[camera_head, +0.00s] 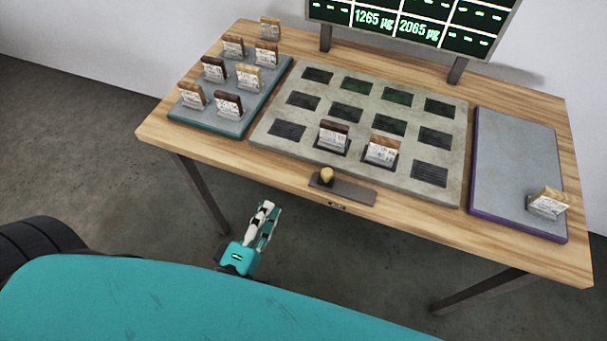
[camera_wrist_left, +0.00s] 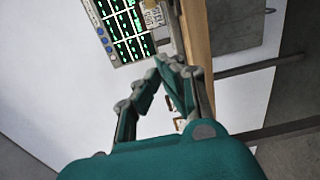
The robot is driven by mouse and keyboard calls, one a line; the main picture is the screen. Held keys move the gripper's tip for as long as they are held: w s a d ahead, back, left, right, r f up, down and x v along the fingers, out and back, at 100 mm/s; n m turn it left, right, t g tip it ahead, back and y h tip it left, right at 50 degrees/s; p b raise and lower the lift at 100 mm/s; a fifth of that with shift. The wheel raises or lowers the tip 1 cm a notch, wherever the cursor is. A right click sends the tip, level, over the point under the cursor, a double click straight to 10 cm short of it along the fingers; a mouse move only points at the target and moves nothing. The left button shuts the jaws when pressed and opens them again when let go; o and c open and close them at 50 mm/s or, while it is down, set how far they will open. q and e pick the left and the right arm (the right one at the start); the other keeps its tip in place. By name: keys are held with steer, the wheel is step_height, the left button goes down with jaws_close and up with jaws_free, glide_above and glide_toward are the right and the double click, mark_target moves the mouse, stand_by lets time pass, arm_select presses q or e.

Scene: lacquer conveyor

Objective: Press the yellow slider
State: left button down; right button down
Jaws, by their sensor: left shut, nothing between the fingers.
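The yellow slider (camera_head: 327,175) is a small yellowish knob at the left end of a dark grey track plate (camera_head: 343,188) on the table's front edge. My left gripper (camera_head: 265,212) is shut and empty, in front of the table and below its front edge in the picture. It is apart from the slider, down and to the left of it. The left wrist view shows the closed teal fingers (camera_wrist_left: 170,65) with the table edge beyond. The slider cannot be made out there. My right gripper is not in view.
The wooden table (camera_head: 420,218) carries a grey panel (camera_head: 240,140) with dark pads, two holding labelled cards. A green-edged tray (camera_head: 205,122) holds several cards; a purple-edged tray (camera_head: 515,160) holds one. A display (camera_head: 400,20) stands behind. Floor in front is clear.

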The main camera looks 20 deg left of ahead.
mark_target(327, 177)
arm_select(q)
steer(key=w+p, duration=0.1)
steer(key=w, duration=0.6)
steer(key=w+p, duration=0.1)
steer(key=w, duration=0.2)
steer(key=shift+w+d+r+p, duration=0.15)
steer(key=shift+w+d+p, duration=0.1)
steer(key=shift+p, duration=0.05)
steer(key=d, duration=0.3)
steer(key=shift+w+d+p, duration=0.1)
steer(key=shift+d+p, duration=0.1)
steer(key=shift+p, duration=0.1)
steer(key=shift+d+f, duration=0.2)
steer(key=shift+d, duration=0.1)
